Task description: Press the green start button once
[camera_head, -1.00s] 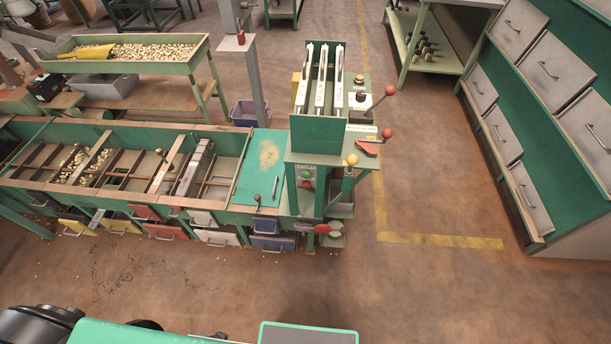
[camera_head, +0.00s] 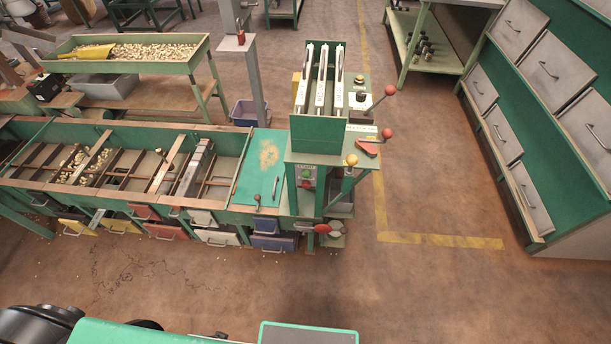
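The green start button (camera_head: 306,174) sits on a small grey panel on the front of the green machine (camera_head: 317,130), below its upper box. A red button (camera_head: 306,184) is just beneath it on the same panel. Neither of my grippers is in view; only dark and green parts of my own body show along the bottom edge. Nothing touches the button.
A long divided hopper bench (camera_head: 120,165) with some nuts runs left of the machine. Levers with red knobs (camera_head: 390,90) and a yellow knob (camera_head: 352,159) stick out at the machine's right. Red-handled lever (camera_head: 322,228) is low in front. Floor (camera_head: 430,280) is clear in front and right.

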